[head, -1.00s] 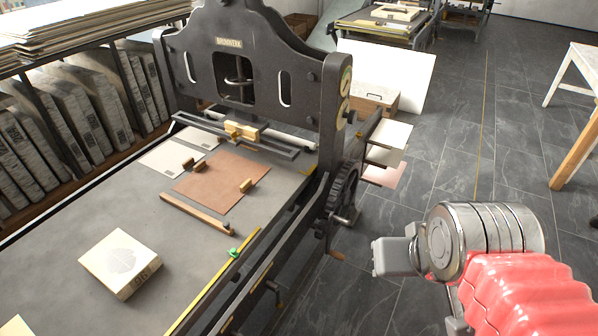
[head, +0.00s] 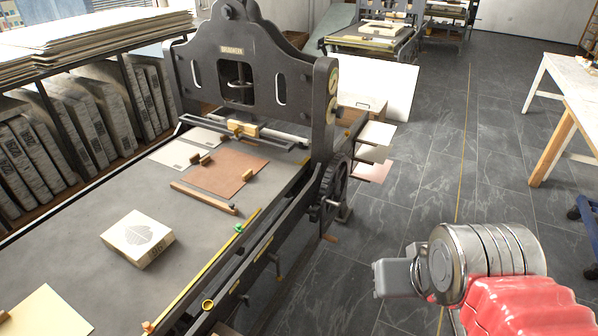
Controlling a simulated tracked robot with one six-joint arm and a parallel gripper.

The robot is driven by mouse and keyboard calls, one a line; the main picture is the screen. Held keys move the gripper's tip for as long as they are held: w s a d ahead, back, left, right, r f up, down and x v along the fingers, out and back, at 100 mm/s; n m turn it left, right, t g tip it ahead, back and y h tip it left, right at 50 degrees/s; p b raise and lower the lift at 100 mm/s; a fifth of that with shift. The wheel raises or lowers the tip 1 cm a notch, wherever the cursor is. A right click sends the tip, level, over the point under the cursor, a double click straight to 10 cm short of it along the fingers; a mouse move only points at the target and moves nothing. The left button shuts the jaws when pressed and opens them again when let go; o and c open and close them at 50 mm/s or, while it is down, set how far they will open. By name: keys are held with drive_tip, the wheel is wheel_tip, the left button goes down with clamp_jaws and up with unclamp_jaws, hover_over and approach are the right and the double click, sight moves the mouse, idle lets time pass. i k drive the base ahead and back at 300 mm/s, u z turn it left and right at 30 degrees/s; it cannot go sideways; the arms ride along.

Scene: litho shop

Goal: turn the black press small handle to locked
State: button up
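The black press (head: 205,60) stands upright at the back of its long grey bed. A dark toothed wheel (head: 335,190) is on its right side. A small lever with a wooden tip (head: 329,238) sticks out low beside the wheel; I cannot tell for sure that it is the small handle, nor whether it is locked. My gripper (head: 385,278) is at the lower right, over the floor, right of and apart from the press. It points left, and its fingers are seen end-on, so their gap is hidden. I see nothing held.
On the bed (head: 75,225) lie a pale stone block (head: 128,243), a brown sheet (head: 228,172) and a wooden bar (head: 205,198). Sheet trays (head: 375,155) jut out right of the press. A white table (head: 575,85) stands far right. Dark tiled floor between is clear.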

sight(245, 299)
drive_tip(key=u, duration=0.05)
drive_tip(key=k, duration=1.05)
drive_tip(key=u, duration=0.55)
drive_tip(key=i, duration=1.5)
drive_tip(key=u, duration=0.15)
